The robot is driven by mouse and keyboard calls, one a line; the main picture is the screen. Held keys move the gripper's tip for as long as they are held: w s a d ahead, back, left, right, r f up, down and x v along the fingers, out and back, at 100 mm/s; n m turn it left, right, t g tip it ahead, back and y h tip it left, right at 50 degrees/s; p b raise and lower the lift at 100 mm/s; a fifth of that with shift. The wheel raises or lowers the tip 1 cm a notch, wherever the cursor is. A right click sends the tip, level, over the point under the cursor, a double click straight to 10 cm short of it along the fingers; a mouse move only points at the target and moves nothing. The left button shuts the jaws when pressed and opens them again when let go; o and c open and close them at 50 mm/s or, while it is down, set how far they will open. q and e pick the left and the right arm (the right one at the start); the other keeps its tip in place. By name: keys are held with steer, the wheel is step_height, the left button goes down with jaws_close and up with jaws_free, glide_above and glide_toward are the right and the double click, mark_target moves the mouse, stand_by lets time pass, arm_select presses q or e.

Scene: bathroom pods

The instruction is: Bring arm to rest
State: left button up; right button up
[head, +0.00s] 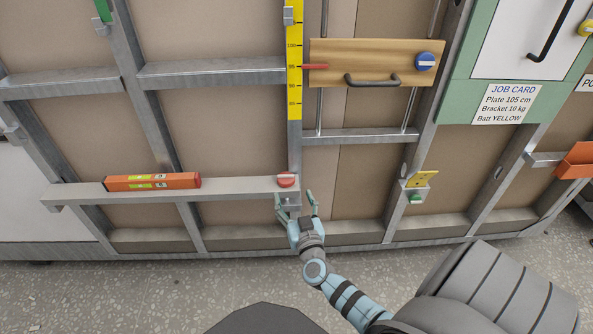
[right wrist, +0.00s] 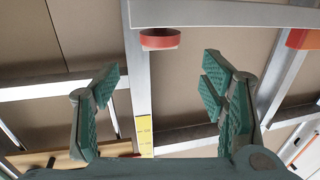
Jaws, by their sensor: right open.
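My right gripper (head: 298,200) is near the bottom centre of the head view, at the right end of a grey metal ledge. Its two green-padded fingers are spread apart. A round red knob (head: 287,180) sits on that ledge end, just above the fingertips. In the right wrist view my right gripper (right wrist: 160,80) is open with nothing between its fingers, and the red knob (right wrist: 160,39) shows beyond the fingertips. I cannot tell from the pictures whether a finger touches the ledge. My left gripper does not show.
An orange spirit level (head: 152,182) lies on the ledge (head: 235,190). A wooden plate (head: 345,60) with a black handle and blue knob hangs above, beside a yellow scale (head: 295,75). A yellow bracket (head: 423,179) and an orange holder (head: 576,160) are at right. Speckled floor lies below.

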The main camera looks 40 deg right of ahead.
steer(key=v, duration=0.3)
steer(key=shift+s+a, duration=0.15)
steer(key=shift+s, duration=0.1)
